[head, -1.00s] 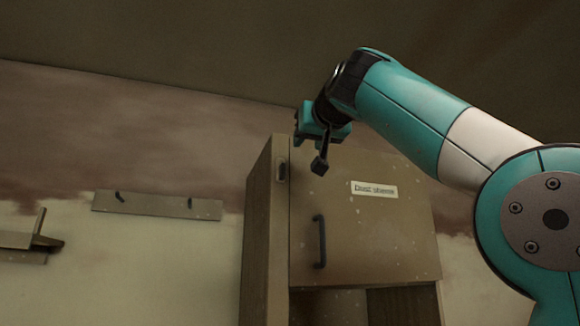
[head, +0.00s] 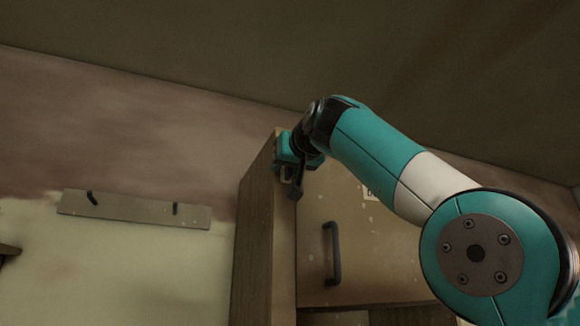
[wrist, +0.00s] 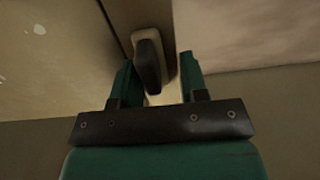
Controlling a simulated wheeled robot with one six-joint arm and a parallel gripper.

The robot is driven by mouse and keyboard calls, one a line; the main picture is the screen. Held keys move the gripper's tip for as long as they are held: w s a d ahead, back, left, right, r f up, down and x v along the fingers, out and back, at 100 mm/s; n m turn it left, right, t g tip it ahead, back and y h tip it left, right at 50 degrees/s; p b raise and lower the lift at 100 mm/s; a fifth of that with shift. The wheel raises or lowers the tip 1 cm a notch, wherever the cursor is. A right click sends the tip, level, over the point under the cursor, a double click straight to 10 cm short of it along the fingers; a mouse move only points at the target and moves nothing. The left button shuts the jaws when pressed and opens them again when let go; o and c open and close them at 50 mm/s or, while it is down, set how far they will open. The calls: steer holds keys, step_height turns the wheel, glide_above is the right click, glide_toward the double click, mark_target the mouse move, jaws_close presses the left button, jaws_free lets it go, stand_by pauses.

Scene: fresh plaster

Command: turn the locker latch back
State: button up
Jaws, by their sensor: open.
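The locker (head: 352,262) is a tan wooden cabinet with a dark bar handle (head: 333,254) on its door. The fingers are apart; I cannot tell whether either touches the latch. In the head view my gripper (head: 293,178) is at the upper left edge of the door and hides most of the latch.
A rail with two dark hooks (head: 135,208) is on the plastered wall to the left. The door's label is mostly hidden by my arm. The space between the rail and the locker is clear.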

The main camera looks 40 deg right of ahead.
steer(key=shift+s+d, duration=0.1)
steer(key=shift+d, duration=0.1)
steer(key=shift+d, duration=0.1)
steer(key=c, duration=0.7)
steer(key=shift+s+d+f+m+b, duration=0.1)
steer(key=shift+d+f+m+b, duration=0.45)
steer(key=shift+m, duration=2.45)
steer(key=shift+s+d+f+m+b, duration=0.25)
steer(key=shift+m+b, duration=0.4)
steer(key=shift+m, duration=2.35)
steer(key=shift+d+f+m+b, duration=0.35)
steer(key=shift+f+m+b, duration=0.2)
steer(key=shift+m, duration=2.45)
